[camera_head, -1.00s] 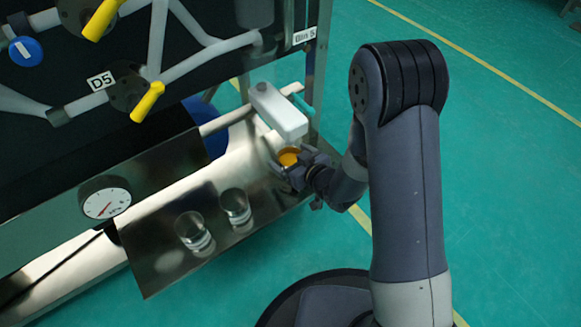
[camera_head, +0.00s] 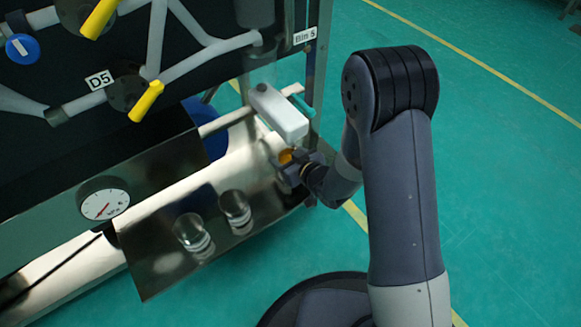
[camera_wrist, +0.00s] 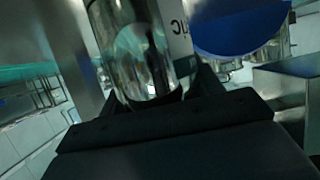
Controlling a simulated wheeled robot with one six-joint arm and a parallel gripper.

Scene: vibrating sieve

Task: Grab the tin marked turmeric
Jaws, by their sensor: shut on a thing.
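The tin (camera_head: 287,157) shows as a small orange patch between my gripper's fingers in the head view, below the white box. In the wrist view a shiny metal tin (camera_wrist: 135,45) stands between the fingers. Part of a white label with dark letters shows on its right side; the full word is cut off. My gripper (camera_head: 283,166) is shut on this tin, at the right end of the metal shelf. The fingers hide most of the tin in the head view.
Two clear or shiny round containers (camera_head: 234,210) (camera_head: 192,234) stand on the metal shelf (camera_head: 150,275) to the left. A white box (camera_head: 279,112) sits just above the gripper. A gauge (camera_head: 105,203) and pipes are at left. Green floor on the right is open.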

